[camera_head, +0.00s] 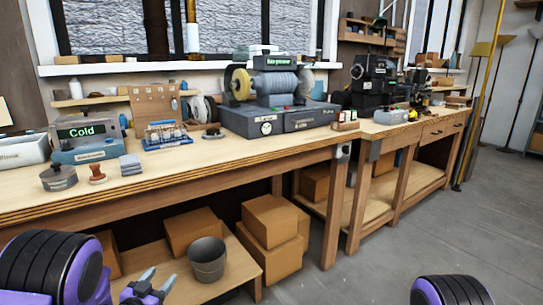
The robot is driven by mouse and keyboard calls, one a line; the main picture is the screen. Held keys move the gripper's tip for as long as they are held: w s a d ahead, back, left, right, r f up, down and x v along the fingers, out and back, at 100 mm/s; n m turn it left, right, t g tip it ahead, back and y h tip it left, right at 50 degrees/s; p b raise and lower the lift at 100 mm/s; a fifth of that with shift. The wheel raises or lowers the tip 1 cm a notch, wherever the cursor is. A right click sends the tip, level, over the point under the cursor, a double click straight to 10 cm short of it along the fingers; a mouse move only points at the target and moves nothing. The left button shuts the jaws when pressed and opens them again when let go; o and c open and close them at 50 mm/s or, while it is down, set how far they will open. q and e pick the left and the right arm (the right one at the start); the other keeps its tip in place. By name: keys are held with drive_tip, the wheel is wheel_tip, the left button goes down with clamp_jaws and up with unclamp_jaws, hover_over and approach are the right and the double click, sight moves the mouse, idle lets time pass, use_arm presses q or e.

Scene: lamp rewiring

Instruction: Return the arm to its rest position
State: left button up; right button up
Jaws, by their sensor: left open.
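My left gripper (146,284) shows at the bottom left, low in front of the workbench. Its two grey fingertips are apart and nothing is between them. My left arm's purple and black link is beside it at the bottom left corner. At the bottom right only a purple and black link of my right arm shows, and the right gripper is out of the picture. No lamp shows clearly on the bench.
The wooden workbench (240,160) runs across the view. On it are a "Cold" display box (88,136) and a grey buffing machine (277,100). Cardboard boxes (270,225) and a grey bucket (207,258) sit below. Grey floor (390,255) is clear at the right.

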use_arm(q)
drive_tip(key=s+f+n+g+y+b, duration=0.1)
drive_tip(key=s+f+n+g+y, duration=0.2)
drive_tip(key=s+f, duration=0.75)
drive_tip(key=s+d+f+n+g+y+b, duration=0.1)
drive_tip(key=s+f+n+g, duration=0.3)
drive_tip(key=s, duration=0.6)
drive_tip(key=s+f+n+g+y+b, duration=0.1)
drive_tip(key=s+f+g, duration=0.2)
drive_tip(key=s+f, duration=0.5)
drive_tip(key=s+d+f+n+g+y+b, duration=0.1)
drive_tip(key=s+f+n+g, duration=0.2)
drive_tip(key=s, duration=0.9)
wheel_tip(320, 180, up, 19)
drive_tip(key=p, duration=1.9)
drive_tip(key=shift+a, duration=0.3)
drive_tip(key=shift+r, duration=0.1)
drive_tip(key=shift+c, duration=0.2)
